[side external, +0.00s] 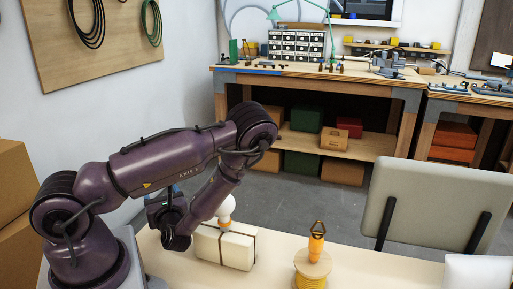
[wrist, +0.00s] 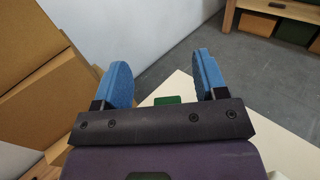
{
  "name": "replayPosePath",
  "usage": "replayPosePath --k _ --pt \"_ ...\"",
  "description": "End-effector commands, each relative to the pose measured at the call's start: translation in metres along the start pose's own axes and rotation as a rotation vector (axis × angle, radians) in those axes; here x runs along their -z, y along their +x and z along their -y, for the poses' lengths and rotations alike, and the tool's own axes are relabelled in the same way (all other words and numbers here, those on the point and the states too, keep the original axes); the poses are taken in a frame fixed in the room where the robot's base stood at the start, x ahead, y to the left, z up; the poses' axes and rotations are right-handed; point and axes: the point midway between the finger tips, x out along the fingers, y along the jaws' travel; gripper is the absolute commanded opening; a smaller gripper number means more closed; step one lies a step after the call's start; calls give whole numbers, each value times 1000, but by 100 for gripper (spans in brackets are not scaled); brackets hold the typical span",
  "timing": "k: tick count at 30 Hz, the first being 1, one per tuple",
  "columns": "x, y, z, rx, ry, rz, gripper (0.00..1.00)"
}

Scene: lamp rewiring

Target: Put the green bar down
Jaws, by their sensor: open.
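My gripper (wrist: 162,82) has two blue fingers spread wide apart in the wrist view. A green bar (wrist: 167,100) shows between them, just past the dark palm edge, over the pale tabletop. Only its top end is visible, and the palm hides the rest. Neither finger touches the part that shows. I cannot tell whether the bar rests on the table. In the side view my wrist hides most of the gripper, with a bit of blue finger (side external: 176,189) showing, and this bar is not seen there.
The pale table (side external: 400,268) holds a white strapped block (side external: 225,247) with a bulb (side external: 226,208), and a yellow spool (side external: 312,270) with an orange-handled tool (side external: 317,243). A grey panel (side external: 435,205) stands at right. Cardboard boxes (wrist: 40,70) are left of the gripper.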

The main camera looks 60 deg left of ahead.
Motion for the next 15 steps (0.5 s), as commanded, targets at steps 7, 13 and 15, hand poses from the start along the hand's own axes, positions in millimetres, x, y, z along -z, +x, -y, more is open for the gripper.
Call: replayPosePath --k 7,13,15 --pt "-37 -2 29 38 -10 -1 66" --pt "-65 -6 58 79 -10 -1 66" --pt "-76 -7 67 95 -10 -1 66"
